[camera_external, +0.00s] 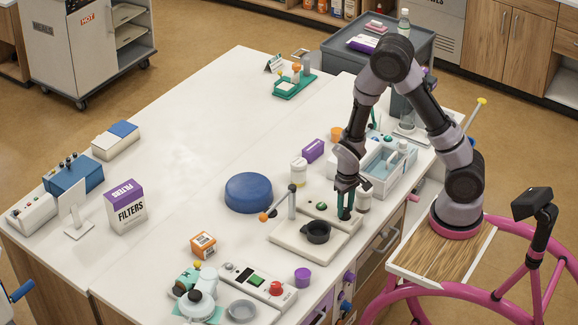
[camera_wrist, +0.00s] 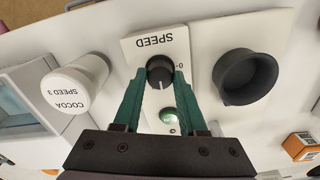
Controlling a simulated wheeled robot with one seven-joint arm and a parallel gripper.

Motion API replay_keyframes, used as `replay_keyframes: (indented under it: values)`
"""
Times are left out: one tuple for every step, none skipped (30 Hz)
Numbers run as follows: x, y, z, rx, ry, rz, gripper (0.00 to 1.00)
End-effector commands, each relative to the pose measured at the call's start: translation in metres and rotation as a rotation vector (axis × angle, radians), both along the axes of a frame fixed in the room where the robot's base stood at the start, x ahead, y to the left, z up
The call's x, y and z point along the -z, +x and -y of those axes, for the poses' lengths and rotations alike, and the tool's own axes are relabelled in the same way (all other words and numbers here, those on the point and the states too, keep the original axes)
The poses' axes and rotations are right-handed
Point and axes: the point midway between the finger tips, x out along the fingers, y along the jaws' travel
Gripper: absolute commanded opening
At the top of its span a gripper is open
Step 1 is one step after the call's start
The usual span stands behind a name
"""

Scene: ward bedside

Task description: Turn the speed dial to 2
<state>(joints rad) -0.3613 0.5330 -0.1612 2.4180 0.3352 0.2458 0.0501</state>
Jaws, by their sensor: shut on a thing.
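The speed dial (camera_wrist: 159,72) is a small black round knob with a pale pointer line, on a white panel (camera_wrist: 135,47) marked SPEED, upside down in the wrist view. The pointer line is towards the bottom of the picture; a 0 mark shows right of the knob, and other marks are hidden or too small to read. My gripper (camera_wrist: 161,80) has its two green fingers on either side of the knob and is shut on it. In the external view my gripper (camera_external: 346,213) reaches down to the white mixer base (camera_external: 285,245) and hides the dial.
A green button (camera_wrist: 168,115) sits close to the dial between my fingers. A black cup (camera_wrist: 245,76) stands right of it, and a jar lidded COCOA SPEED 3 (camera_wrist: 72,88) left. A post (camera_external: 292,201) with an orange-ended lever rises beside the cup. A blue disc (camera_external: 248,192) lies farther left.

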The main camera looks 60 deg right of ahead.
Motion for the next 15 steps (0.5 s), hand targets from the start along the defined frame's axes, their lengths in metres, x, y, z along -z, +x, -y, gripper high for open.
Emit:
replay_keyframes:
  values:
    - [-0.0006,0.0012,-0.0002,0.041,0.000,0.003,0.00]
    - [-0.0006,0.0013,-0.0001,0.068,0.000,0.003,0.00]
    - [-0.0006,0.0013,0.0001,0.106,0.000,0.003,0.00]
    - [-0.0006,0.0013,0.0002,0.133,0.000,0.003,0.00]
    - [-0.0006,0.0012,0.0000,0.157,0.000,0.003,0.00]
    - [-0.0006,0.0012,-0.0002,0.192,0.000,0.003,0.00]
    - [-0.0006,0.0012,-0.0003,0.216,0.000,0.003,0.00]
    - [-0.0006,0.0012,-0.0004,0.239,0.000,0.003,0.00]
    - [-0.0006,0.0012,-0.0003,0.270,0.000,0.003,0.00]
    - [-0.0006,0.0012,-0.0002,0.292,0.000,0.003,0.00]
    - [-0.0007,0.0013,-0.0001,0.313,0.000,0.003,0.00]
    - [-0.0007,0.0012,0.0001,0.338,0.000,0.003,0.00]
    - [-0.0007,0.0012,0.0001,0.357,0.000,0.003,0.00]
    - [-0.0007,0.0012,0.0000,0.373,0.000,0.002,0.00]
    - [-0.0007,0.0012,-0.0002,0.395,0.001,0.003,0.00]
